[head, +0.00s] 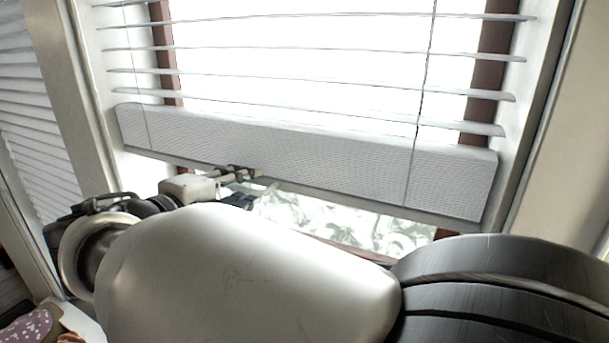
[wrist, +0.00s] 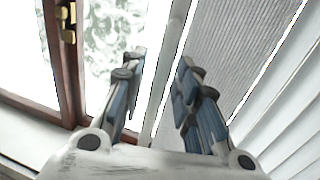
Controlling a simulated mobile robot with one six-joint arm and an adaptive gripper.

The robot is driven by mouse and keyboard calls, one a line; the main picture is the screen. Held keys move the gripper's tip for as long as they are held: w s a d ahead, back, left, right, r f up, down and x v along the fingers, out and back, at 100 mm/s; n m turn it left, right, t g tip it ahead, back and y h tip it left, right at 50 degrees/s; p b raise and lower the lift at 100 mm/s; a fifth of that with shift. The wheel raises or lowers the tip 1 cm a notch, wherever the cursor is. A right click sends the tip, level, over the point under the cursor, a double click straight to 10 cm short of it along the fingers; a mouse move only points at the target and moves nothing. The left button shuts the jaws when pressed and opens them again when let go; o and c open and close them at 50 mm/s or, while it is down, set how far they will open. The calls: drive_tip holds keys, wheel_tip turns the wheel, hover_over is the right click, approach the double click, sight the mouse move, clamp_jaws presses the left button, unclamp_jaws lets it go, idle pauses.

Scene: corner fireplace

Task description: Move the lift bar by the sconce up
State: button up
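The lift bar (head: 310,155) is the wide white textured bottom rail of the window blind, slightly tilted in the head view. Below it, an open strip of window shows. In the wrist view the bar (wrist: 235,50) is the grey textured band right of centre. My gripper (head: 258,188) is at the bar's lower edge, left of its middle. In the wrist view my gripper (wrist: 160,75) has its two fingers apart, with a pale lengthwise strip showing between them. The right finger overlaps the bar's face in the picture; I cannot tell whether it touches. No sconce is visible.
Several slats (head: 300,85) hang above the bar, with thin cords running down. White window casing (head: 545,110) stands at the right. Another blind (head: 35,130) is at the far left. A brass latch (wrist: 67,22) sits on the brown window frame (wrist: 62,80).

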wheel_tip(320, 180, down, 32)
drive_tip(key=b, duration=0.2)
idle(0.5)
drive_tip(key=shift+r, duration=0.1)
drive_tip(key=p+v, duration=0.2)
drive_tip(key=v, duration=1.8)
idle(1.3)
drive_tip(key=shift+a, duration=0.1)
